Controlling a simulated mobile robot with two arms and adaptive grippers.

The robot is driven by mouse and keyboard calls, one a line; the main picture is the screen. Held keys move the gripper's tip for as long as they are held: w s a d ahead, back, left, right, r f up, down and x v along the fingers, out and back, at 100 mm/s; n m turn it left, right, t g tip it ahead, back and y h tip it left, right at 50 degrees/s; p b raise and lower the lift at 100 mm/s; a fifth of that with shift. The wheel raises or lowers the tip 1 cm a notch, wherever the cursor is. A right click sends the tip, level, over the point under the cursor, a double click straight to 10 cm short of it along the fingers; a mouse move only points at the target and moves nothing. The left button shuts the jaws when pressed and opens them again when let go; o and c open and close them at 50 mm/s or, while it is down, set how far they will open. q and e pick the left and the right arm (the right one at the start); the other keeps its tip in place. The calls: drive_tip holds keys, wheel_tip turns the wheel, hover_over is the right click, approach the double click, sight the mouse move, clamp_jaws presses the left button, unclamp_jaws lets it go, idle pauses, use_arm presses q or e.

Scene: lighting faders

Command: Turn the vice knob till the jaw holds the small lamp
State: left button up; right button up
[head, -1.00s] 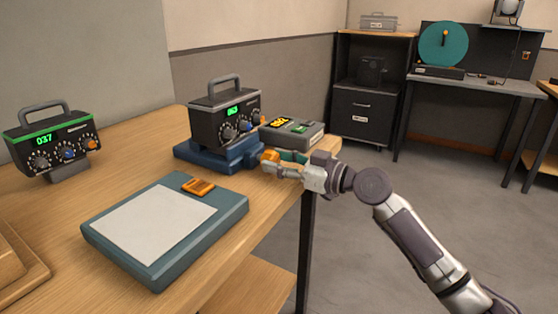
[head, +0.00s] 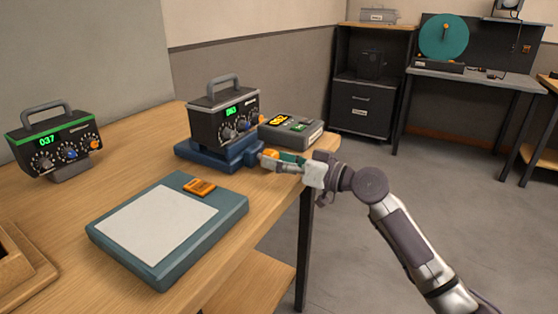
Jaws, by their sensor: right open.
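A dark blue vice-like base (head: 200,156) stands on the wooden bench, with a black box (head: 212,122) with a handle, dials and a green readout on it. An orange knob (head: 269,153) shows at the base's right end. My right gripper (head: 276,163) is open at this knob, its fingers pointing left. The fingertips overlap the knob in the picture; I cannot tell whether they touch it. A green part shows by the fingers. I cannot make out a small lamp or the jaw's gap. My left gripper is not in view.
A similar black box (head: 50,141) stands at the left. A teal pad (head: 107,246) with a pale sheet and a small orange device (head: 199,187) lie in front. A grey device (head: 302,131) sits behind my right gripper. A wooden tray (head: 38,281) is at lower left.

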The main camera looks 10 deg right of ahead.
drive_tip(key=v, duration=1.2)
